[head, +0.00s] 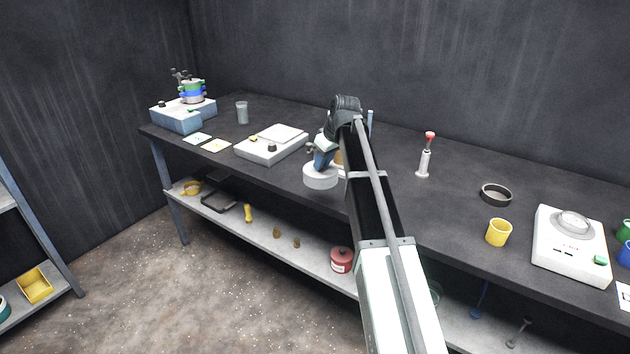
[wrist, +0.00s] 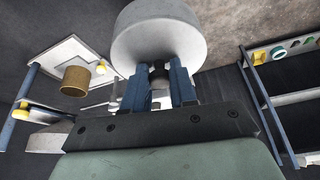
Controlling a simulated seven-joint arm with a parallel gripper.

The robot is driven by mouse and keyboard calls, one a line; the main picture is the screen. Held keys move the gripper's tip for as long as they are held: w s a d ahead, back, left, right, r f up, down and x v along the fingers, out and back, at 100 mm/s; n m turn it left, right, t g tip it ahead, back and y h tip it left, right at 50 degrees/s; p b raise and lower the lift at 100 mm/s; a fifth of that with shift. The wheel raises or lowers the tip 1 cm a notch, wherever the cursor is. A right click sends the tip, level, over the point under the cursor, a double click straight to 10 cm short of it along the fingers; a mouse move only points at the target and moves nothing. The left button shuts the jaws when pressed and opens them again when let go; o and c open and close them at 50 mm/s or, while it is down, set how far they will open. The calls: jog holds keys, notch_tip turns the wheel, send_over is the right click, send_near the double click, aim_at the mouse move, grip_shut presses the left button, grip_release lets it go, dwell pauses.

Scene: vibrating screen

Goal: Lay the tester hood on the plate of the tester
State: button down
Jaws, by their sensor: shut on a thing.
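My gripper (head: 321,161) is shut on a round, pale grey-white hood (head: 320,180), which I take to be the tester hood. The wrist view shows the blue fingers (wrist: 160,88) closed around a dark knob at the middle of the hood (wrist: 160,38). The hood is held near the table's front edge, left of my forearm. A pale stand with a brass cylinder (wrist: 75,80) and a blue post (wrist: 24,98) is in the wrist view; in the head view my arm hides most of it. I cannot tell for sure which device is the tester.
A white flat-topped box (head: 270,150) stands left of the gripper, with a blue-grey sieve device (head: 177,117) beyond it. A white domed device (head: 570,262), yellow cup (head: 498,233), dark ring (head: 496,194) and red-topped tool (head: 424,162) are to the right.

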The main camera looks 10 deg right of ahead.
jog(key=s+d+m+h, duration=0.1)
jog(key=s+d+m, duration=0.2)
jog(key=d, duration=1.6)
jog(key=s+d+m+h, duration=0.15)
jog(key=s+d, duration=0.25)
jog(key=d, duration=1.6)
jog(key=s+d+r+m+h, duration=0.1)
jog(key=s+d+m, duration=0.2)
jog(key=s+d, duration=1)
jog(key=s+d+m, duration=0.3)
jog(key=s+d, duration=1)
jog(key=d, duration=0.5)
jog(key=shift+d+r+t+h, duration=0.25)
jog(key=shift+r+t+h, duration=0.05)
jog(key=shift+r+h, duration=0.05)
jog(key=shift+f, duration=0.1)
jog(key=shift+f, duration=2.3)
jog(key=shift+f, duration=0.55)
